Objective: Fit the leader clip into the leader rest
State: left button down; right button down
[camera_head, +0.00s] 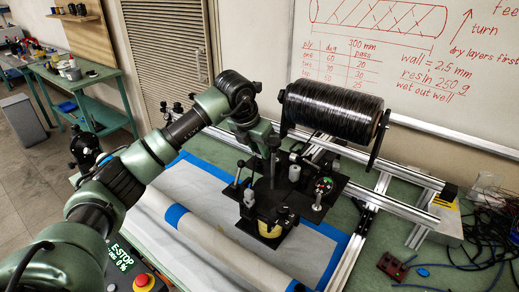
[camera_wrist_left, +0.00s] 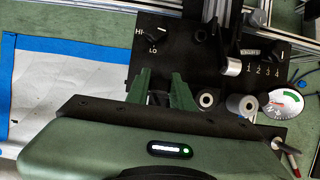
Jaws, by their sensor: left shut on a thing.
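My left gripper (camera_wrist_left: 160,76) shows two green fingers in the left wrist view, in front of a black panel (camera_wrist_left: 200,52). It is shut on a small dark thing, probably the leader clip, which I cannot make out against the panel. In the head view the left arm reaches over the black tow unit (camera_head: 330,190), and its fingers are hard to see there. I cannot single out the leader rest; it may be among the dark parts of this unit. My right gripper is not in view.
The unit carries a gauge (camera_wrist_left: 282,104), a grey roller (camera_wrist_left: 242,104) and a yellow cup (camera_head: 272,218). A black tow spool (camera_head: 332,108) stands behind it. A pale tube with blue bands (camera_head: 215,235) lies in front. Cables (camera_head: 480,250) lie at right.

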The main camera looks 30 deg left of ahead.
aim_at(258, 152)
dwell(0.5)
pick_arm(q)
jog(key=shift+s+f+b, duration=0.1)
jog(key=shift+f+b, duration=0.75)
jog(key=shift+f, duration=0.4)
jog(key=c, duration=1.1)
grip_release()
jog(key=shift+c, duration=0.2)
jog(key=b+v, duration=0.1)
jog(key=v, duration=0.6)
jog(key=shift+r+b, duration=0.35)
